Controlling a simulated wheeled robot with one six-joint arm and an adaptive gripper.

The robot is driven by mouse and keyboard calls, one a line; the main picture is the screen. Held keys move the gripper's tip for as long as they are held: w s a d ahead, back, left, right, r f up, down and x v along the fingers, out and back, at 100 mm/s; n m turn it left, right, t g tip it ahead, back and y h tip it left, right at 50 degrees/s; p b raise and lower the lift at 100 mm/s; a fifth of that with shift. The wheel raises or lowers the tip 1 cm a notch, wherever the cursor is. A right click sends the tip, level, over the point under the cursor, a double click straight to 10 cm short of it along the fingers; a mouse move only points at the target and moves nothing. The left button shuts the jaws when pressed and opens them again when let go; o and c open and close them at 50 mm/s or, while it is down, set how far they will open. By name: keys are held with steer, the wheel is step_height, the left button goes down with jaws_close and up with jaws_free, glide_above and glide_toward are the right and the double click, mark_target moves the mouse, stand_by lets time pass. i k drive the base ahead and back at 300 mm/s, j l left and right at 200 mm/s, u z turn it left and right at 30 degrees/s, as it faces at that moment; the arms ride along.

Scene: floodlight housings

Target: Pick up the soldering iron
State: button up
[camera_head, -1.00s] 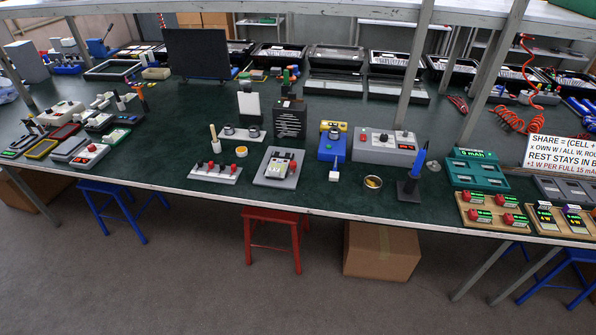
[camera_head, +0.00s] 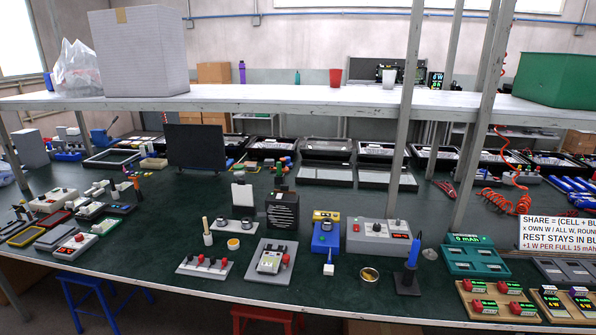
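The soldering iron (camera_head: 413,250) has a blue handle and stands upright, slightly tilted, in a dark stand (camera_head: 407,282) near the front edge of the green bench, right of centre. A grey station box (camera_head: 378,238) with a red display is just behind and left of it. A small round tin (camera_head: 369,275) sits to its left. My gripper is not in view.
A teal tray (camera_head: 474,258) and a wooden board (camera_head: 497,305) with red modules stand right of the iron. Grey posts (camera_head: 404,130) rise from the bench to a white upper shelf (camera_head: 290,98). A blue device (camera_head: 326,236) stands left of the station.

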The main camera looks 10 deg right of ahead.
mark_target(411, 266)
steer(key=i+l, duration=0.4)
steer(key=i, duration=0.15)
steer(key=i+l, duration=0.35)
steer(key=i, duration=0.2)
steer(key=i+l, duration=0.4)
steer(key=i, duration=0.15)
